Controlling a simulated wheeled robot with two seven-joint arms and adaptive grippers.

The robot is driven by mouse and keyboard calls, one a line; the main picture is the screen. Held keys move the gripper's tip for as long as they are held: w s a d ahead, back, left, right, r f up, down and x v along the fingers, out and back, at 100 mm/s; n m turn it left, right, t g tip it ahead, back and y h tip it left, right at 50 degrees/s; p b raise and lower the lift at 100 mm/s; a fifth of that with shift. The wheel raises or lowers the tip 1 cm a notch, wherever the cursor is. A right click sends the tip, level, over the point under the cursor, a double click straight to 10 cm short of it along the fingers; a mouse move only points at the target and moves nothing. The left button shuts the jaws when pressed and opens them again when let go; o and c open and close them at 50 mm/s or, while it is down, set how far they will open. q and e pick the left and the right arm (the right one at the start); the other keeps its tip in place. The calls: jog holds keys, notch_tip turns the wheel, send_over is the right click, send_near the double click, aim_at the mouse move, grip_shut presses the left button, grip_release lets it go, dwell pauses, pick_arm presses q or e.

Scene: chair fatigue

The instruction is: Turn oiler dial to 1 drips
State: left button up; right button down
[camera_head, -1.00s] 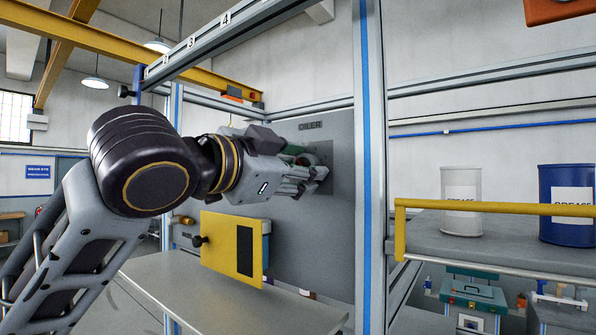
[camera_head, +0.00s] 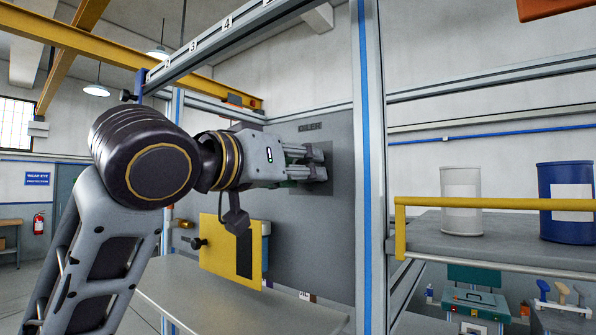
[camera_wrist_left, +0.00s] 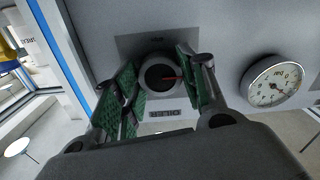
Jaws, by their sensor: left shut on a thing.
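The oiler dial (camera_wrist_left: 160,74) is a dark round knob with a red pointer on a grey plate (camera_wrist_left: 133,45) in the left wrist view. The pointer lies toward the right of that picture. My left gripper (camera_wrist_left: 162,82) has its green-padded fingers on both sides of the dial and is shut on it. In the head view my left gripper (camera_head: 318,164) reaches the oiler plate (camera_head: 326,205), below the OILER label (camera_head: 310,127); the dial is hidden there by the fingers. The drip marks are too small to read. My right gripper is not in view.
A round gauge (camera_wrist_left: 278,83) is on the panel beside the dial. A yellow box (camera_head: 215,245) hangs below my arm. A post with a blue stripe (camera_head: 368,160) stands close to the right. A shelf with a yellow rail (camera_head: 480,206) holds two grease drums.

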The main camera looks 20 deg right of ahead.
pick_arm(q)
jog(key=shift+d+f+n, duration=0.1)
jog(key=shift+f+n, duration=0.05)
jog(key=shift+n, duration=0.85)
jog(key=o, duration=1)
jog(key=shift+s+a, duration=0.1)
jog(key=shift+a, duration=0.1)
jog(key=v, duration=1.1)
jog(key=shift+s+a, duration=0.25)
jog(key=shift+a, duration=0.05)
